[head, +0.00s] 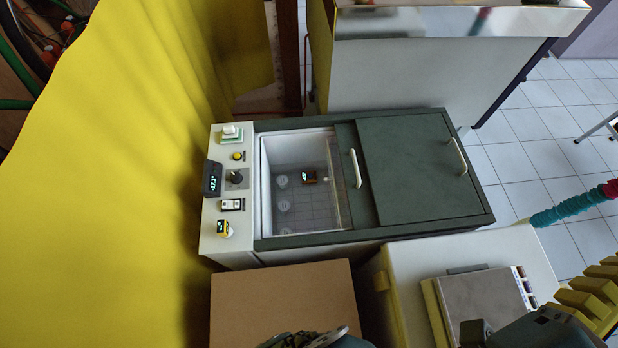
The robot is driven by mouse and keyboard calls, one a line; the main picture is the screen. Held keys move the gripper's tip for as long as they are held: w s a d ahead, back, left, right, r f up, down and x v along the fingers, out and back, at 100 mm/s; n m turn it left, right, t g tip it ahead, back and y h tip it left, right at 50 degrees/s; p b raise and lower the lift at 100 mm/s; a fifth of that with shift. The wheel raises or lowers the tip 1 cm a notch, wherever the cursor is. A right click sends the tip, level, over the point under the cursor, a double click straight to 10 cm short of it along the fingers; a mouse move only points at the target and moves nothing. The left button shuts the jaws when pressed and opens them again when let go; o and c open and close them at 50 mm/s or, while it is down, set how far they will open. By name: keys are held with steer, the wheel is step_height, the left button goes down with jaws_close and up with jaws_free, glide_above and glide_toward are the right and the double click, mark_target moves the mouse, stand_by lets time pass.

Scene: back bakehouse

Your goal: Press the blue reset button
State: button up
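I see no clearly blue button in the head view. A control panel (213,246) runs down the left end of a dark green chest unit (415,165). On it, from top to bottom, are a white switch on a green base (231,133), a round yellow button (237,156), a black knob (236,178), a rocker switch (232,204) and a yellow-based control with a pale top (222,228). A small lit display (212,179) stands at the panel's left edge. My gripper's fingers cannot be made out; dark parts at the bottom edge may be my arm.
The chest's sliding cover has a pale handle (355,168); its left part shows a white-walled well (300,200) with a small display inside. A yellow curtain (110,180) hangs close left. A brown box (285,300) and a scale-like device (485,305) stand in front.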

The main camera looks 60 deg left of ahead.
jaws_close()
steer(key=c, duration=0.6)
jaws_free()
steer(key=shift+d, duration=0.1)
